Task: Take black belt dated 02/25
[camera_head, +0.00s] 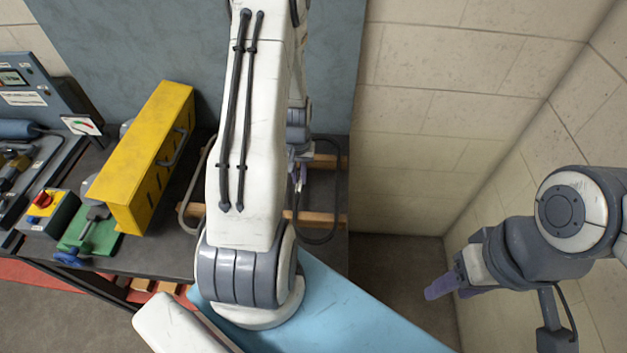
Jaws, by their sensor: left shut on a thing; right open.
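A black belt (337,205) hangs as a loop at the right end of the workbench, against wooden bars. My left gripper (299,180) is at the left side of this loop, shut on it, partly hidden behind my own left arm. No tag or date can be read. A second, greyish belt loop (184,213) shows left of my arm, partly covered by it. My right gripper (448,289) is open and empty, low at the right, apart from the belts.
Wooden bars (318,218) stand out beside the belts. A yellow case (150,150), a green block (92,232) and a switch box (47,212) stand on the dark bench at left. A light-blue panel (360,310) lies in front. Brick walls close off the right.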

